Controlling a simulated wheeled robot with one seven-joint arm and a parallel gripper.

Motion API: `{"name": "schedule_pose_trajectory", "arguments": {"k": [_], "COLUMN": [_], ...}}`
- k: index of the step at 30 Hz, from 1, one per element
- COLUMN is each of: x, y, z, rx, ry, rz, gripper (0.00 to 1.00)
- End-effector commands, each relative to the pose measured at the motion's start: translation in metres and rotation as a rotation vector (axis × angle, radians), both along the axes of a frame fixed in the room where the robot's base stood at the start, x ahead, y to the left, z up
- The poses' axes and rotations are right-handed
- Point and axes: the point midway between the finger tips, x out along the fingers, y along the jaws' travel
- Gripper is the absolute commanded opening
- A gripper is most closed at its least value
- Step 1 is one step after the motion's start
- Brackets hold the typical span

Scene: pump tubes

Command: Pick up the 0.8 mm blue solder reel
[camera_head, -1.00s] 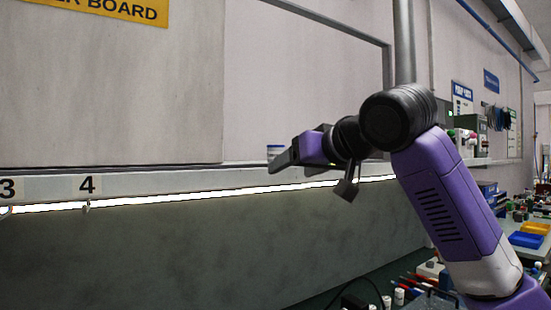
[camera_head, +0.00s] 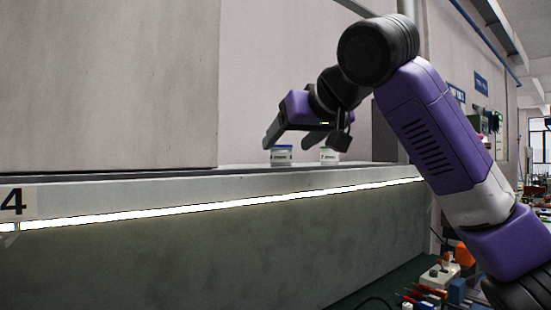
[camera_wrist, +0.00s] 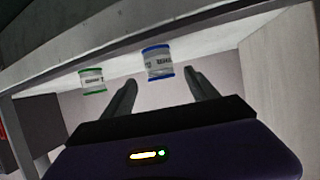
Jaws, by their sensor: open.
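The blue solder reel (camera_head: 281,156) is a small upright white-labelled cylinder with blue edges, standing on the pale ledge. It also shows in the wrist view (camera_wrist: 158,62), where it appears between and beyond my fingertips. My gripper (camera_head: 270,142) is open and empty, tilted downward just above and beside the reel in the head view. In the wrist view my gripper (camera_wrist: 160,80) has its two dark fingers apart, not closed on the reel. The reel's size marking is too small to read.
A similar reel with green edges (camera_head: 329,155) stands on the same ledge (camera_head: 235,181), to the right in the head view and to the left in the wrist view (camera_wrist: 92,80). A grey wall panel (camera_head: 110,90) rises behind the ledge. The ledge at left is clear.

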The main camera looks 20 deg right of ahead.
Motion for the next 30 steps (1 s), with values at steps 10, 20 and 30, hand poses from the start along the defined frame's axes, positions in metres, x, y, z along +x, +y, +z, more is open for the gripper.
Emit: {"name": "schedule_pose_trajectory", "arguments": {"k": [10,20,30], "x": [0.034,0.068,0.069], "y": [0.003,0.007,0.008], "z": [-0.011,-0.026,-0.026], "rx": [-0.001,0.001,0.000], "ry": [0.002,0.001,0.000], "rz": [-0.001,0.000,0.001], "gripper": [0.68,0.68,0.46]}}
